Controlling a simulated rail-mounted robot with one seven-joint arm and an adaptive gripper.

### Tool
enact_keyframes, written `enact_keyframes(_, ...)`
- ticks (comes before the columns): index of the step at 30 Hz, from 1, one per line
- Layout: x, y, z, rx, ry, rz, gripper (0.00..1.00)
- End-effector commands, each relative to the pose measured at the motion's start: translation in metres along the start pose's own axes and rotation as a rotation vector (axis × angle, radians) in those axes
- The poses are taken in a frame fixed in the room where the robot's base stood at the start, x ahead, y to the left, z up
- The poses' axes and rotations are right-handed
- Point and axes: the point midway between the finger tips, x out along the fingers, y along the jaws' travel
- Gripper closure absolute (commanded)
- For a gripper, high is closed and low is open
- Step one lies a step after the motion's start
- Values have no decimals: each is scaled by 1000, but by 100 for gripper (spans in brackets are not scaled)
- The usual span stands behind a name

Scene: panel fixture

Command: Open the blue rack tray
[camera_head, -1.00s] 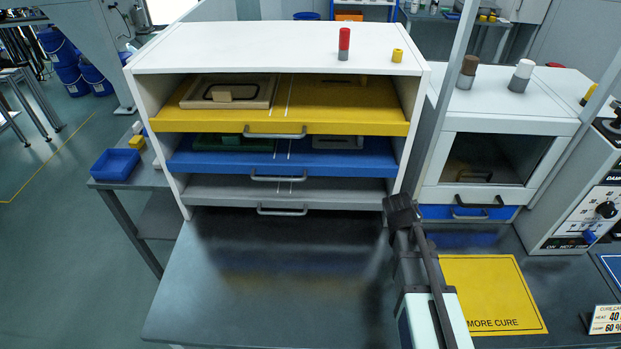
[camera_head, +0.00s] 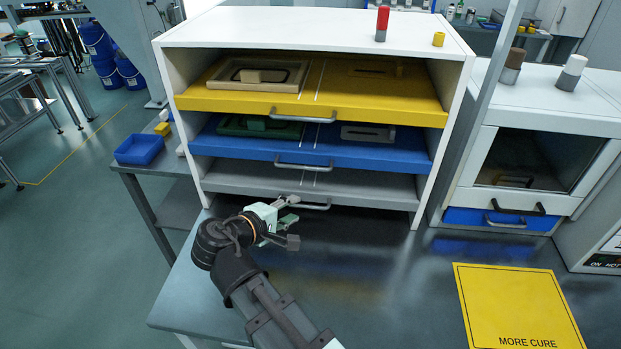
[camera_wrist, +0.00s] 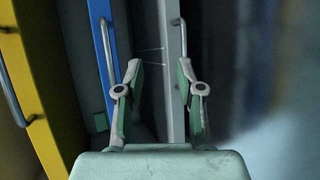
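The blue rack tray (camera_head: 230,146) is the middle of three trays in the white rack. It sits in the rack between the yellow and grey trays, with a metal bar handle (camera_head: 304,164) on its front. In the wrist view the blue tray (camera_wrist: 78,45) and its handle (camera_wrist: 106,52) are left of the fingers. My gripper (camera_head: 294,207) is low in front of the rack, near the left end of the grey tray's handle in the picture. In the wrist view my gripper (camera_wrist: 157,92) has its fingers apart with nothing between them. It does not hold the blue handle.
The yellow tray (camera_head: 225,97) is above and the grey tray (camera_head: 225,179) below, with its own handle (camera_head: 312,206). The dark bench top (camera_head: 370,290) in front is clear. A yellow panel (camera_head: 515,305) and a cabinet with a blue drawer (camera_head: 470,218) stand at right.

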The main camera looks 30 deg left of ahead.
Motion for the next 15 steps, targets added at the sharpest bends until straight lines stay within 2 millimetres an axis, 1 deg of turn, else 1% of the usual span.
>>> enact_keyframes(1, -20, 3, -9, 8, 25, 55, 63)
enact_keyframes(3, -44, 14, -15, 20, 48, 122, 63)
enact_keyframes(6, -70, 27, -20, 37, 70, 190, 63)
enact_keyframes(7, -76, 29, -21, 40, 76, 203, 63)
enact_keyframes(9, -85, 34, -22, 46, 83, 227, 63)
enact_keyframes(11, -88, 37, -22, 49, 85, 237, 63)
enact_keyframes(13, -86, 39, -22, 50, 86, 242, 63)
enact_keyframes(15, -80, 41, -23, 50, 84, 242, 63)
